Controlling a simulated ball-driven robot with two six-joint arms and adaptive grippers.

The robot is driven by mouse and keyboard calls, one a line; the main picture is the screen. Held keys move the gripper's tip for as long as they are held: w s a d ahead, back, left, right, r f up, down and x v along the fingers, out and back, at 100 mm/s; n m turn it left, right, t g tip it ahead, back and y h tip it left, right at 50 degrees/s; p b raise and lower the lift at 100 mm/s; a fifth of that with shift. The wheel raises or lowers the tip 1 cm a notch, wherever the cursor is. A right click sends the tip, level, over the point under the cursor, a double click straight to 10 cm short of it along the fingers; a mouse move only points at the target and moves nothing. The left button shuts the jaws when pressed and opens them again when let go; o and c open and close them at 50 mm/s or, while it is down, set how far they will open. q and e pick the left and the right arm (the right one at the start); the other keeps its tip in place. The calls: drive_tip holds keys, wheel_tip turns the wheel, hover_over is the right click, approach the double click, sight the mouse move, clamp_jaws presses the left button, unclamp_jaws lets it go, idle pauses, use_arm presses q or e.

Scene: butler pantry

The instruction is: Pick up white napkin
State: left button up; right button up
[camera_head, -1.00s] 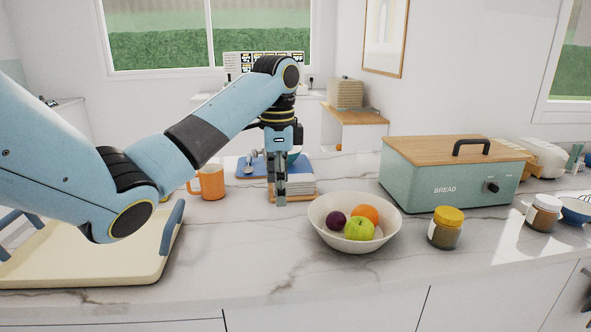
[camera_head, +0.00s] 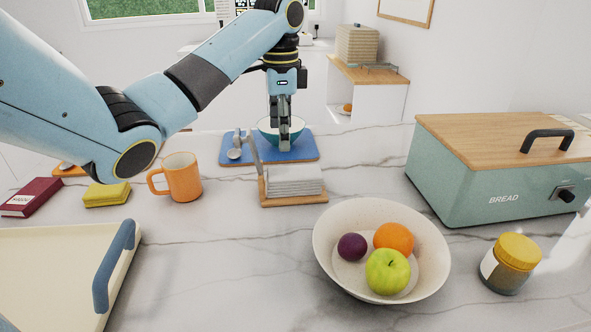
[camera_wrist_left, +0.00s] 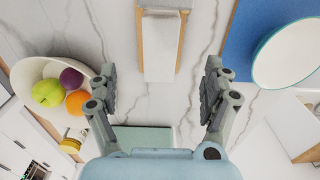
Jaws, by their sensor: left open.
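A stack of folded white napkins (camera_head: 294,178) lies in a wooden holder (camera_head: 290,202) with a grey upright at its left end, on the marble counter. In the left wrist view the white napkin (camera_wrist_left: 160,50) shows at the top middle, partly covered by a pale bar. My left gripper (camera_head: 284,147) points down and appears just above and behind the napkins in the head view, apart from them. In the left wrist view its fingers (camera_wrist_left: 159,78) are spread wide with nothing between them. My right gripper is in neither view.
A cream bowl of fruit (camera_head: 330,245) stands in front, with a jar (camera_head: 505,268) and bread box (camera_head: 480,190) to its right. An orange mug (camera_head: 183,178) stands left. A blue mat (camera_head: 235,150) with a teal bowl (camera_head: 292,133) lies behind. A tray (camera_head: 50,270) sits front left.

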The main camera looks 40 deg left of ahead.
use_arm(q)
hover_over(281, 173)
drive_tip(key=f, duration=0.4)
drive_tip(key=shift+w+d+f+b, duration=0.15)
drive_tip(key=shift+d+f+b, duration=0.05)
drive_tip(key=shift+b, duration=0.2)
drive_tip(key=shift+a+f+p, duration=0.15)
drive_tip(key=shift+f+p, duration=0.15)
drive_tip(key=shift+f, duration=2.75)
drive_tip(key=c, duration=1.2)
